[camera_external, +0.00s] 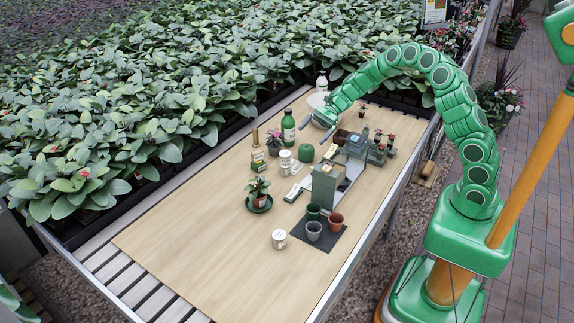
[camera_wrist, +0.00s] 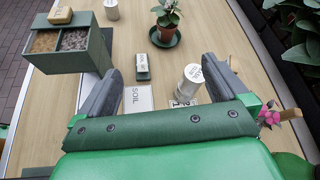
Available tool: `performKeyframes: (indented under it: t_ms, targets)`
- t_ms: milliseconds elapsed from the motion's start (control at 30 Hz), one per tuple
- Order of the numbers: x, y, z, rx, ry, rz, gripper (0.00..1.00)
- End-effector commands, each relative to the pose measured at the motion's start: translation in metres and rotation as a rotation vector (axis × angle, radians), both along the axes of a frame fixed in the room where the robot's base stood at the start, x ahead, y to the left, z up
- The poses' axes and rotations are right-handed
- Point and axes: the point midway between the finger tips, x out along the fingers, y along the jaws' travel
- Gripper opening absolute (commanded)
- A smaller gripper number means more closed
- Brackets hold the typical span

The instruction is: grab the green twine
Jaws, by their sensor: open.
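In the wrist view my gripper (camera_wrist: 162,70) is open over the tabletop. I cannot make out the twine there; my green gripper body covers the lower part of that view.
A white canister (camera_external: 285,162), pink-flowered plant (camera_external: 274,141) and green bottle (camera_external: 288,127) stand close to the ball. A grey-green bin (camera_external: 325,187) is in front of it. A potted plant (camera_external: 258,190) stands front left. The table's front left (camera_external: 200,240) is clear.

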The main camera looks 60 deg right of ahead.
Motion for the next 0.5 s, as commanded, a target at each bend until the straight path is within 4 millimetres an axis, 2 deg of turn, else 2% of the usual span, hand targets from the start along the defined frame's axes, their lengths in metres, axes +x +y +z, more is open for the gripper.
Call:
performKeyframes:
  t_ms: [200,300,500]
  targets:
    - [0.035,-0.041,-0.045,0.054,0.083,-0.153,1.0]
    - [0.046,-0.059,-0.067,0.074,0.121,-0.216,1.0]
    - [0.061,-0.087,-0.095,0.101,0.168,-0.308,1.0]
